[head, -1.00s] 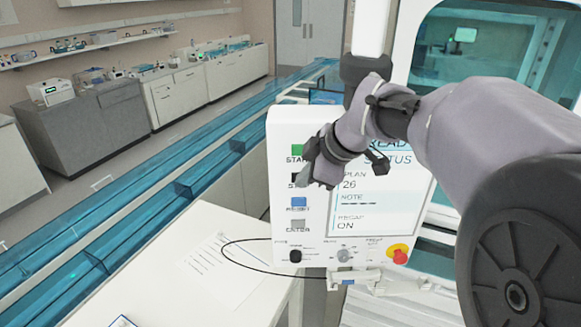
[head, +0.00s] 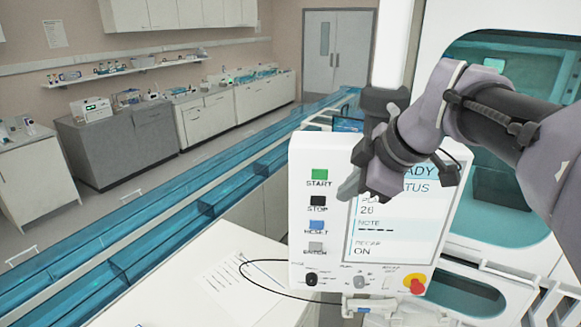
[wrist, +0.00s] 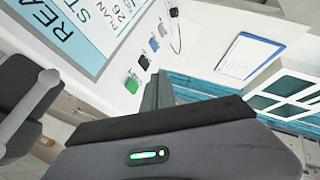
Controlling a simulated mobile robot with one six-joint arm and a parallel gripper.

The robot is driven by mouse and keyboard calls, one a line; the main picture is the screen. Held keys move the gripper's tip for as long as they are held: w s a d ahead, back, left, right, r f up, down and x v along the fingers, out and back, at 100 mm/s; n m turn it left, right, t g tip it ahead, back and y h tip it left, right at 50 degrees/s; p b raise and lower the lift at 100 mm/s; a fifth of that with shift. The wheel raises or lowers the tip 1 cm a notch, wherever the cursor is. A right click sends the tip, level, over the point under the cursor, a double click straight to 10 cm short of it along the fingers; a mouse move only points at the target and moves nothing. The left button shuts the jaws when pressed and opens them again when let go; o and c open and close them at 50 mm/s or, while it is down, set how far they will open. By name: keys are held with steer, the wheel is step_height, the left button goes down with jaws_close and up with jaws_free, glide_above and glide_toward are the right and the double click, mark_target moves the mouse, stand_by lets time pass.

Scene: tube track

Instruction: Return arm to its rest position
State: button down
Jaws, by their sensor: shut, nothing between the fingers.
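My gripper (head: 350,188) is in front of the control panel (head: 305,262) in the head view, with its fingers together and nothing held. The arm reaches in from the right and covers part of the panel's screen. The panel has a green START button (head: 320,175), a black STOP button (head: 318,201), a blue button (head: 316,225) and a grey ENTER button (head: 315,248). In the wrist view my gripper's fingers (wrist: 158,90) show at the centre, close together. The panel's screen (wrist: 75,30) shows at the upper left there. I cannot tell the exact gap to the panel.
A red emergency knob (head: 414,284) is at the panel's lower right. A white table (head: 190,280) with a paper (head: 240,287) stands below left. A blue tube track (head: 120,255) runs along the left. The glazed machine (head: 450,225) stands close at right.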

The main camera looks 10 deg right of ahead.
steer(key=shift+s, duration=0.1)
steer(key=s+a+f+m+b, duration=0.2)
steer(key=s+f+m+b, duration=0.4)
steer(key=f, duration=0.5)
steer(key=s+a+f+m+h+b, duration=0.1)
steer(key=s+f+m+b, duration=0.5)
steer(key=f, duration=0.6)
steer(key=s+a+f+m+b, duration=0.3)
steer(key=s+f+m+b, duration=0.3)
steer(key=s+f+b, duration=0.3)
step_height(320, 180, down, 4)
steer(key=shift+s+r+m+g+b, duration=0.2)
steer(key=shift+r+m+g+b, duration=0.1)
steer(key=shift+m+g, duration=0.1)
